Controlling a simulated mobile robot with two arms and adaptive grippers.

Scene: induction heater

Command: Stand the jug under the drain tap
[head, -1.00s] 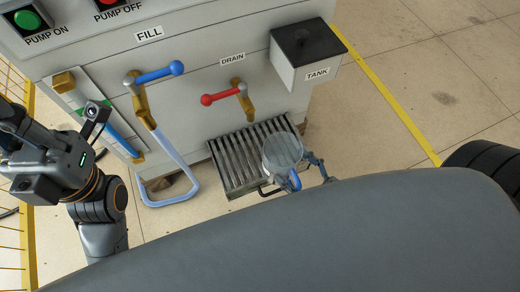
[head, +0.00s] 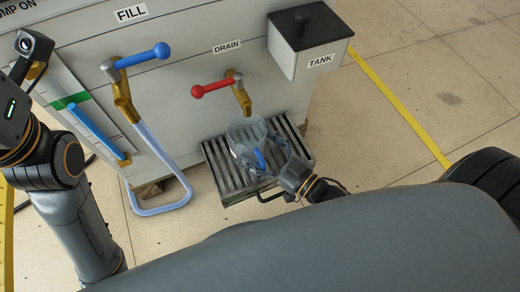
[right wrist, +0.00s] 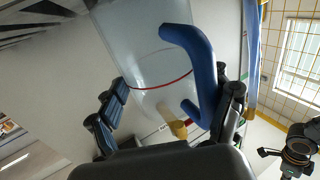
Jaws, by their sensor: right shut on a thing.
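The clear jug (head: 244,130) with a blue handle (head: 259,160) is over the slatted drain tray, just below the outlet of the brass drain tap (head: 241,98). Whether its base touches the slats I cannot tell. The tap's red lever (head: 211,88) points left. My right gripper (head: 272,172) is shut on the jug from the front right. In the right wrist view the jug (right wrist: 140,55) has a red line around it, and its blue handle (right wrist: 200,65) sits between my fingers. Of my left arm, only links and a camera show at the left edge; its fingers are out of view.
The slatted tray (head: 222,180) juts from the grey panel. A blue fill hose (head: 163,160) loops down left of it, below the blue-levered fill tap (head: 140,58). The tank box (head: 312,48) sticks out at upper right. Open floor lies to the right.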

